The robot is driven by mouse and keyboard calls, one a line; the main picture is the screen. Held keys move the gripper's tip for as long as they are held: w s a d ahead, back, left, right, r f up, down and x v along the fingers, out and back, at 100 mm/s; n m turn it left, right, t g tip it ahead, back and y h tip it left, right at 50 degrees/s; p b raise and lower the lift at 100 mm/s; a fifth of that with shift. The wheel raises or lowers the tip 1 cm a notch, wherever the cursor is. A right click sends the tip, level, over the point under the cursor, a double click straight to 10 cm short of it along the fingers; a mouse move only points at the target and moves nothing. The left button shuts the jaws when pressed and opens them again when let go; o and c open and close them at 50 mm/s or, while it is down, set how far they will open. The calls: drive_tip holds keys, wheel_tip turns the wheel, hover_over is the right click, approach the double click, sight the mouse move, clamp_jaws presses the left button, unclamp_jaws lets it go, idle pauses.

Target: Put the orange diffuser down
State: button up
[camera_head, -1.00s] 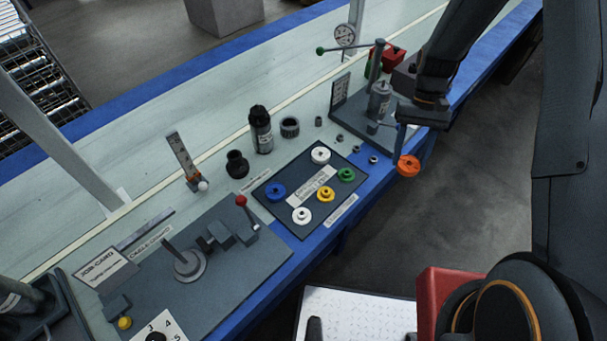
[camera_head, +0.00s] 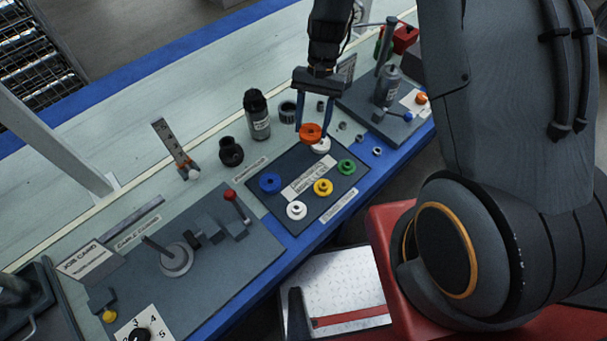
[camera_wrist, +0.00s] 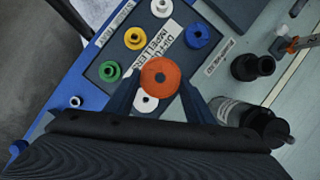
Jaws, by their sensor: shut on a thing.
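The orange diffuser (camera_head: 311,133) is a round disc held between the fingertips of my gripper (camera_head: 313,130). My gripper is shut on it, above the far edge of the dark tray mat (camera_head: 262,197). In the wrist view the orange diffuser (camera_wrist: 160,77) sits between the two fingers and partly covers a white part (camera_wrist: 146,103). Whether the diffuser touches anything below cannot be told.
On the mat are a blue part (camera_head: 270,183), a yellow one (camera_head: 323,187), a green one (camera_head: 346,167) and another white one (camera_head: 297,210). A dark bottle (camera_head: 257,115) and a black fitting (camera_head: 230,151) stand left of my gripper. A press stand (camera_head: 388,87) is at the right.

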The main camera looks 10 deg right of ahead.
drive_tip(key=s+a+f+m+y, duration=0.1)
drive_tip(key=s+a+f+m, duration=0.1)
drive_tip(key=a+m, duration=0.15)
hover_over(296, 166)
drive_tip(key=w+d, duration=0.1)
wheel_tip(296, 166, down, 4)
drive_tip(key=shift+w+f+p, duration=0.1)
drive_tip(key=shift+f+p, duration=0.15)
drive_tip(key=shift+p, duration=0.05)
drive_tip(key=shift+f+p, duration=0.5)
drive_tip(key=shift+f, duration=1.9)
drive_tip(key=shift+f, duration=0.15)
drive_tip(key=o, duration=1.3)
